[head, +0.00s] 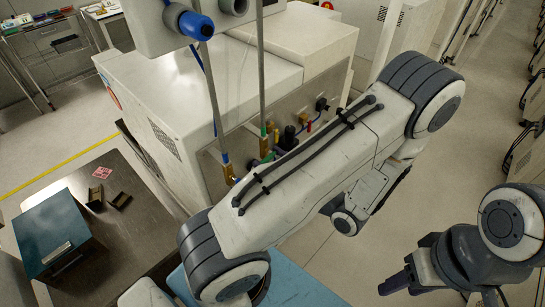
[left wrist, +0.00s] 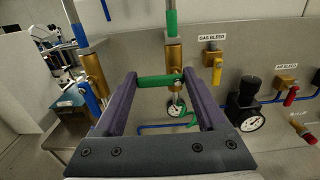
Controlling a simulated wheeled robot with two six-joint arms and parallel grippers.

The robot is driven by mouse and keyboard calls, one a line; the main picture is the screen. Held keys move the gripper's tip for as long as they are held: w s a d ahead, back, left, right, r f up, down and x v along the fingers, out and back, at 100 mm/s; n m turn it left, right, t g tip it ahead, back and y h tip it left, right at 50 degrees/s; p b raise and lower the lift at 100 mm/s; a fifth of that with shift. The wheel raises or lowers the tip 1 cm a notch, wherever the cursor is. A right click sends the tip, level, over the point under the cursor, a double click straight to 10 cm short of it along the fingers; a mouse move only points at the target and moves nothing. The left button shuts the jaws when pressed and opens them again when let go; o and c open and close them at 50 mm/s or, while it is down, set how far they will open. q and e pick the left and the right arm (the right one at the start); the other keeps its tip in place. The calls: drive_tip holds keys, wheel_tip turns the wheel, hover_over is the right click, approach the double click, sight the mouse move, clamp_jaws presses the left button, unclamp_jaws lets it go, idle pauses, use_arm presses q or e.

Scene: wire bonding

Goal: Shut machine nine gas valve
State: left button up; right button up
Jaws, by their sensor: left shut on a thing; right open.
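The gas valve is a brass body (left wrist: 173,55) on a vertical pipe with a green collar. Its green lever (left wrist: 158,80) lies crosswise to the pipe. In the head view my left arm's large link hides the left gripper; the brass valve (head: 264,145) shows just left of that link. My right gripper (head: 395,284) is open and empty at the lower right, away from the machine. No machine number is legible.
A blue-marked valve (left wrist: 95,72) stands left of the green one. To the right are a GAS BLEED valve (left wrist: 217,62), a black regulator (left wrist: 248,90), a gauge and red-handled valves. A steel table (head: 140,230) with a dark teal box (head: 52,232) stands at lower left.

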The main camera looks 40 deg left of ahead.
use_arm(q)
drive_tip(key=o, duration=1.3)
drive_tip(key=shift+d, duration=0.1)
drive_tip(key=d+b, duration=0.1)
drive_tip(key=d, duration=0.2)
drive_tip(key=d+b, duration=0.1)
drive_tip(key=d, duration=0.3)
drive_tip(key=s+d+b, duration=0.1)
drive_tip(key=d+b, duration=0.1)
drive_tip(key=d, duration=0.1)
drive_tip(key=shift+d, duration=0.2)
drive_tip(key=s+d+f+n+g+h+b, duration=0.3)
drive_tip(key=s+d+f+n+h+b, duration=0.25)
drive_tip(key=s+d+n+h, duration=0.65)
drive_tip(key=d+h, duration=0.1)
drive_tip(key=h, duration=0.1)
drive_tip(key=d+r+t+h+b, duration=0.1)
drive_tip(key=h, duration=0.1)
drive_tip(key=w+d+h, duration=0.1)
drive_tip(key=h, duration=0.2)
drive_tip(key=shift+d+r+t+b, duration=0.25)
drive_tip(key=shift+r+t+b, duration=0.05)
drive_tip(key=shift+t+b, duration=0.1)
